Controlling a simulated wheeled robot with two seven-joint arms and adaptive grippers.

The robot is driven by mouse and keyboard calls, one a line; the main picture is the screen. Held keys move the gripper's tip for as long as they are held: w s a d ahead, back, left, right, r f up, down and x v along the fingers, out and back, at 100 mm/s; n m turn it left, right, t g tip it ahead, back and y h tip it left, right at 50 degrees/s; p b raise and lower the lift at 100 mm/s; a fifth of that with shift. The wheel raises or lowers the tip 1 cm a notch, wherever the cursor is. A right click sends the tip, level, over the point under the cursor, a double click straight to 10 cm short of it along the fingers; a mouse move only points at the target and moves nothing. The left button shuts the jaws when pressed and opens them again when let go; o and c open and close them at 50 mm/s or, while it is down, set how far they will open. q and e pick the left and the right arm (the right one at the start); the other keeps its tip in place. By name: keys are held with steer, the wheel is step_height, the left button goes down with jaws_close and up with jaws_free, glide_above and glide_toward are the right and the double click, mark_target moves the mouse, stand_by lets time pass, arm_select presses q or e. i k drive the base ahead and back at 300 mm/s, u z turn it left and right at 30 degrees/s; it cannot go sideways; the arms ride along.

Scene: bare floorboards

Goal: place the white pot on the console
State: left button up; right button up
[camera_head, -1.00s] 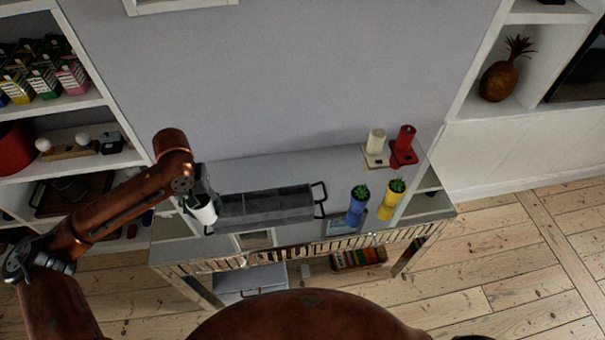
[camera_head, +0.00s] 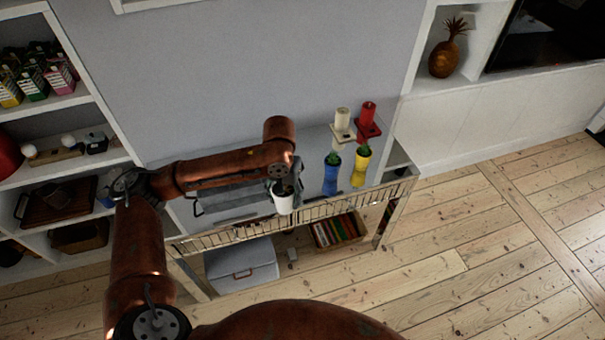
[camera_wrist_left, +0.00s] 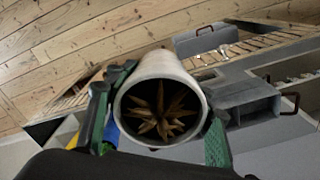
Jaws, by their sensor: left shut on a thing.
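The white pot (camera_head: 283,199) is held in my left gripper (camera_head: 283,186), near the console's front rail. In the left wrist view the white pot (camera_wrist_left: 163,95) fills the middle, with a spiky plant inside, between the two green-edged fingers of my left gripper (camera_wrist_left: 160,115). The console (camera_head: 312,162) stands against the wall with a slatted front edge. I cannot tell whether the pot touches the console. My right gripper is not in view.
A blue pot (camera_head: 331,176) and a yellow pot (camera_head: 359,166) with plants stand on the console's right part. A cream candle holder (camera_head: 342,122) and a red one (camera_head: 367,120) stand behind them.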

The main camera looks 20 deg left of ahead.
mark_target(311, 160)
steer(key=z, duration=0.7)
steer(key=i, duration=1.3)
steer(key=z, duration=0.1)
